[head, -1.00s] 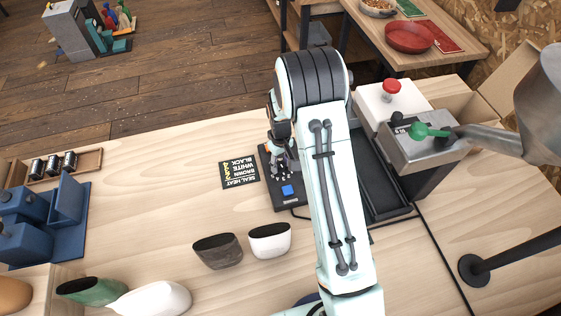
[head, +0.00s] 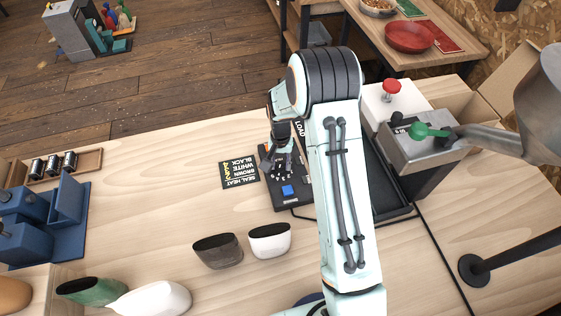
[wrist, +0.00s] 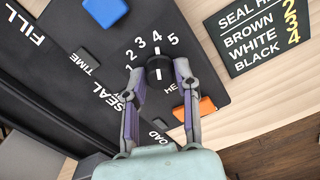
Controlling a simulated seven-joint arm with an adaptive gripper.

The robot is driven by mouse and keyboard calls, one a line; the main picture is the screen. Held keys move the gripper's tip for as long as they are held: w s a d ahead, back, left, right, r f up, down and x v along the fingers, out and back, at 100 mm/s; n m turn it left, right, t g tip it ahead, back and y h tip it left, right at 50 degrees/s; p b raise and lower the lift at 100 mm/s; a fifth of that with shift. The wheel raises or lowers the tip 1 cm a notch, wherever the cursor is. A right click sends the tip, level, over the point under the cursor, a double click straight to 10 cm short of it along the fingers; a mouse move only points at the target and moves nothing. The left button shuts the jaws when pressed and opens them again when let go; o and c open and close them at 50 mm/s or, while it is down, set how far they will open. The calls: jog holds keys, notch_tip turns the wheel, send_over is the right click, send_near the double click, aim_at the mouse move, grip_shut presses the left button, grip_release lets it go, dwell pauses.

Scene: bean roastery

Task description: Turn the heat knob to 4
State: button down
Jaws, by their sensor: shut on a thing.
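The black heat knob (wrist: 158,68) sits on the dark sealer panel (wrist: 75,75), beside printed numbers 1 to 5. Its white pointer line points at the 4 in the wrist view. My gripper (wrist: 159,68) has one finger on each side of the knob and is shut on it. In the head view my gripper (head: 278,163) is over the far part of the panel (head: 304,208), and the knob is hard to make out there. A card (wrist: 262,35) headed SEAL HEAT lists brown 2, white 3 and black 4.
A blue button (wrist: 105,10) and an orange part (wrist: 194,108) are near the knob. A dark pouch (head: 218,252) and a white pouch (head: 270,241) stand in front of the panel. A grey machine with a green-handled lever (head: 430,131) stands at the right.

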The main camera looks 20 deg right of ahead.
aim_at(280, 164)
dwell(0.3)
jog(key=c, duration=0.8)
grip_release()
notch_tip(280, 164, up, 12)
